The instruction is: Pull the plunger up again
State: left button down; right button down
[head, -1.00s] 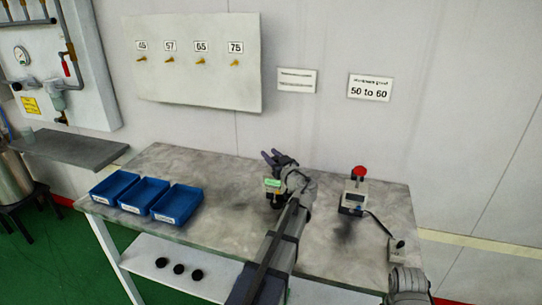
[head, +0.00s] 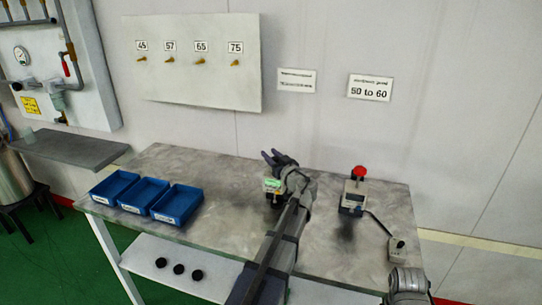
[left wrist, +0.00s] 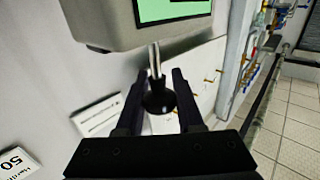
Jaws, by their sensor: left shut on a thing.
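A device with a green display (head: 273,184) stands on the bench, partly hidden behind my left arm. In the left wrist view its pale body with the green display (left wrist: 172,9) fills the top. A thin metal plunger rod (left wrist: 154,60) runs from the body to a round black knob (left wrist: 160,99). My left gripper (left wrist: 154,78) has its two dark fingers on either side of the knob and is shut on it. In the head view the left gripper (head: 271,157) is over the back part of the bench. Only part of my right arm shows at bottom right; its gripper is out of view.
Several blue trays (head: 180,206) stand at the left of the bench. A meter with a red knob (head: 359,171) stands to the right, cabled to a small box (head: 397,248). Black discs (head: 178,269) lie on the lower shelf. A wall sign (head: 370,88) reads 50 to 60.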

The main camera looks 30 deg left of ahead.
pick_arm(q)
jog(key=shift+r+p, duration=0.9)
jog(key=shift+r, duration=0.05)
jog(key=shift+f, duration=0.15)
jog(key=c, duration=0.6)
grip_release()
jog(key=shift+o, duration=0.2)
jog(key=v, duration=0.8)
jog(key=shift+f, duration=0.1)
